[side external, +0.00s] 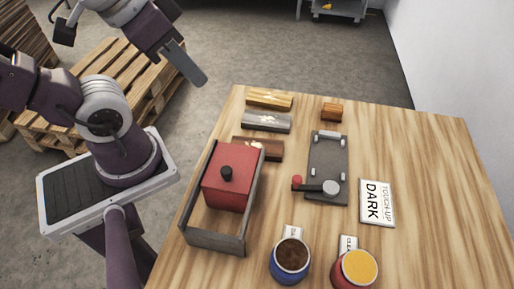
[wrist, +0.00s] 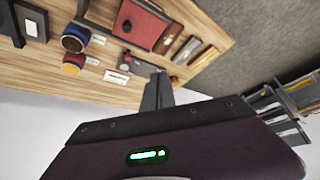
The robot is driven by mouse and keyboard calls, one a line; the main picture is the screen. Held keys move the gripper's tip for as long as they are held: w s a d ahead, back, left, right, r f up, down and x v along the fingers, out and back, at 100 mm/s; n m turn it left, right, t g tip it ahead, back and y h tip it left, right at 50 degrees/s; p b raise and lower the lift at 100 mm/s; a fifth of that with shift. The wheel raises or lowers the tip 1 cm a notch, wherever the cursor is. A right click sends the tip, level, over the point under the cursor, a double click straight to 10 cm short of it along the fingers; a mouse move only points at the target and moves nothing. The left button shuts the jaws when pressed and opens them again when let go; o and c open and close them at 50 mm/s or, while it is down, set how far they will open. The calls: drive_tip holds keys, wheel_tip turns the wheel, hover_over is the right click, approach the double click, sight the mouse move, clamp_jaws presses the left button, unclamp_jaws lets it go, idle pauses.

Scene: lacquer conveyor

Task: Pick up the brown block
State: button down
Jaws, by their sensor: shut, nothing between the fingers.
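A small brown block (side external: 332,112) lies near the far edge of the wooden table, behind a dark grey plate fixture. A longer brown bar (side external: 258,148) with a pale patch lies behind the open grey box, partly hidden by it. A grey bar (side external: 266,122) and a yellow-brown bar (side external: 269,100) lie beyond it. My gripper (side external: 202,82) is shut and empty, raised left of the table and apart from all the blocks. Its shut fingers also show in the wrist view (wrist: 157,92).
A grey open-topped box (side external: 214,241) holds a red block (side external: 229,177) with a black knob. The dark plate fixture (side external: 328,160) has a red-knobbed lever. Near the front stand a blue can (side external: 290,262) and a red can (side external: 354,270). A "TOUCH-UP DARK" sign (side external: 377,203) lies right; the table's right side is clear.

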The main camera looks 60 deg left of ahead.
drive_tip(key=c, duration=0.5)
unclamp_jaws()
